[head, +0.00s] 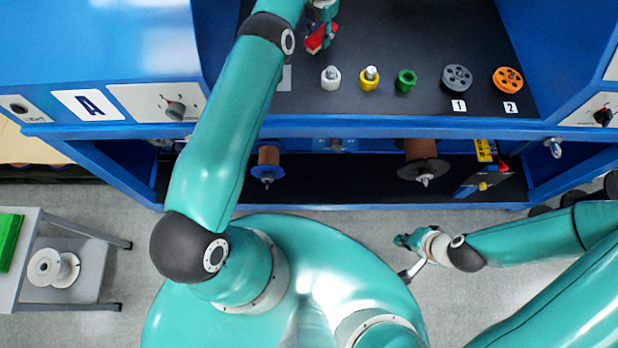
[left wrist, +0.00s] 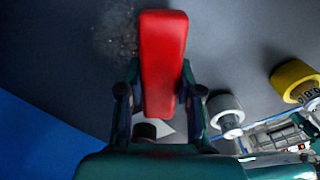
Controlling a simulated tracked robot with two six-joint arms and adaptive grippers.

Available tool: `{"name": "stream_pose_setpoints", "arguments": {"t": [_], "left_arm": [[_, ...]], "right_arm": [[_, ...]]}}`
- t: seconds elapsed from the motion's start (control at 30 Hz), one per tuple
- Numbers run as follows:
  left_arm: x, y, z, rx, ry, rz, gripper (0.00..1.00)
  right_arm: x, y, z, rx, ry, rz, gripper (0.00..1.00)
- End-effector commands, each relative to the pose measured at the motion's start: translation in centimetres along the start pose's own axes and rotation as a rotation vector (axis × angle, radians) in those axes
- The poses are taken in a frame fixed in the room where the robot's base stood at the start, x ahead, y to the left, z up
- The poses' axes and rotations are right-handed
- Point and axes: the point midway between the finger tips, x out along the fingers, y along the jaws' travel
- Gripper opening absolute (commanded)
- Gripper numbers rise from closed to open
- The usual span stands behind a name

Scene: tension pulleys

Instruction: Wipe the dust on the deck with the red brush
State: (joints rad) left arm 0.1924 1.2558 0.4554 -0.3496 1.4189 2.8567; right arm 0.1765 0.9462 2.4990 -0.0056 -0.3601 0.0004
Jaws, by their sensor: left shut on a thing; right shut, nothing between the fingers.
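The red brush (left wrist: 163,60) is held between the fingers of my left gripper (left wrist: 160,95) in the left wrist view. In the head view the red brush (head: 316,38) shows at the top, over the dark deck (head: 430,40), with my left gripper (head: 322,15) above it. A grey speckled patch of dust (left wrist: 118,35) lies on the deck just left of the brush in the left wrist view. Whether the brush touches the deck cannot be told. My right gripper (head: 408,242) is shut and empty, low over the floor in front of the bench.
On the deck's front stand a white knob (head: 331,78), a yellow knob (head: 369,78), a green spool (head: 405,81), a grey pulley (head: 457,78) and an orange pulley (head: 507,80). Blue walls flank the deck. A grey cart (head: 85,275) stands at the lower left.

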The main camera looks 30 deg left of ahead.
Motion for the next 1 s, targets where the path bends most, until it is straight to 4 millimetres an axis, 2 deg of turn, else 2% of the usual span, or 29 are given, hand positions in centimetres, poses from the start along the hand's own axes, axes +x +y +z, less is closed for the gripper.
{"name": "stream_pose_setpoints", "arguments": {"t": [0.2, 0.47, 0.83, 1.0], "left_arm": [[0.3, 1.5, -0.9, -0.002, -0.003, 0.000, 0.07], [0.0, 2.3, -1.3, -0.005, -0.010, 0.003, 0.07], [-0.2, 4.8, -2.7, -0.012, -0.024, 0.009, 0.07], [-0.4, 5.3, -3.0, -0.012, -0.028, 0.010, 0.07]], "right_arm": [[1.5, 0.6, 0.0, 0.000, 0.000, 0.000, 0.00], [1.9, 0.7, 0.0, 0.000, 0.000, 0.000, 0.00], [3.4, 1.2, 0.0, 0.000, 0.000, 0.000, 0.00], [3.4, 1.2, 0.0, 0.000, 0.000, 0.000, 0.00]]}}
